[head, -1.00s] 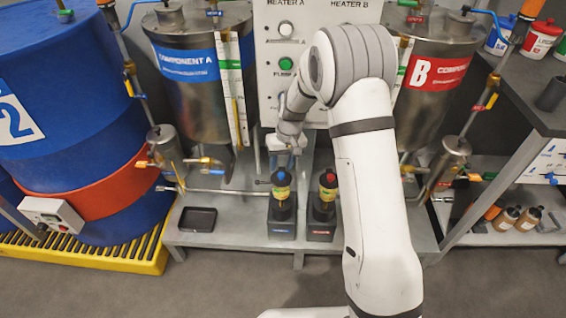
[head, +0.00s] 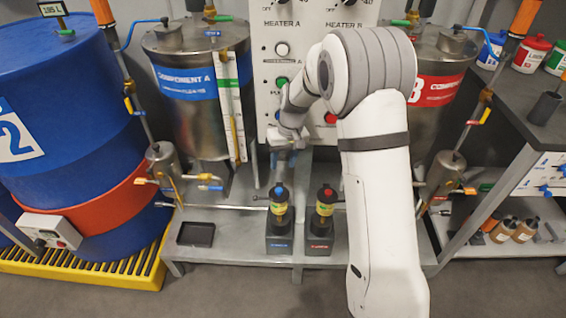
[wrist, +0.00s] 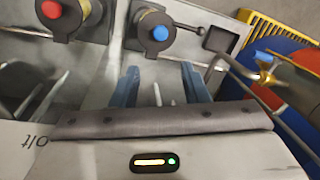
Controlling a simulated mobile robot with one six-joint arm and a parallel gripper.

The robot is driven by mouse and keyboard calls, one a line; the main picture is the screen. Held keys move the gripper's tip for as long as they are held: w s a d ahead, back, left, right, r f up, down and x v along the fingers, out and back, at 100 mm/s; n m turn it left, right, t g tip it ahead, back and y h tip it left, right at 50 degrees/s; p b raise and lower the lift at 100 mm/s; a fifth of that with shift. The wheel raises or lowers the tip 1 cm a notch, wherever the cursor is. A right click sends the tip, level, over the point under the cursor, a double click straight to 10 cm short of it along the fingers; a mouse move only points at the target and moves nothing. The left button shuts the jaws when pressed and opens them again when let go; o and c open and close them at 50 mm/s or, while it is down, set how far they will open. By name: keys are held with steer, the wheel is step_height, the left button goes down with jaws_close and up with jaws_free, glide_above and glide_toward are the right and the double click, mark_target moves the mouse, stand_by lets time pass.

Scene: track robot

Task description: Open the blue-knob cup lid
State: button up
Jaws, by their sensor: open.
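The blue-knob cup (head: 279,205) has a black lid with a blue knob and a yellow band, and stands upright on a dark base on the grey bench. In the wrist view its black lid and blue knob (wrist: 160,34) show from above, beyond my fingertips and apart from them. My gripper (head: 285,158) is above and behind this cup in the head view. In the wrist view its two blue fingers (wrist: 160,72) are spread with nothing held between them. The lid looks closed on the cup.
A similar red-knob cup (head: 325,204) stands close to the right. A black tray (head: 196,234) lies to the left on the bench. Steel tanks (head: 198,95), a control panel (head: 283,60) and pipes stand behind. A blue drum (head: 60,110) is at the left.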

steer(key=s+d+r+m+t+p, duration=0.1)
steer(key=s+d+r+p, duration=0.3)
steer(key=s+r, duration=0.5)
steer(key=s+d+r+m+t+h+p, duration=0.1)
steer(key=s+d+r+p, duration=0.3)
steer(key=s+r, duration=0.6)
steer(key=s+d+r+m+t+p, duration=0.1)
steer(key=s+d+r+p, duration=0.3)
steer(key=s+r+p, duration=0.3)
step_height(320, 180, up, 4)
steer(key=shift+s+d+r+h+p, duration=0.2)
steer(key=shift+s+r+h+p, duration=0.15)
steer(key=shift+s, duration=0.85)
steer(key=shift+s+d+f, duration=0.1)
steer(key=shift+s+f, duration=0.05)
steer(key=shift+s, duration=0.2)
steer(key=shift+c, duration=0.5)
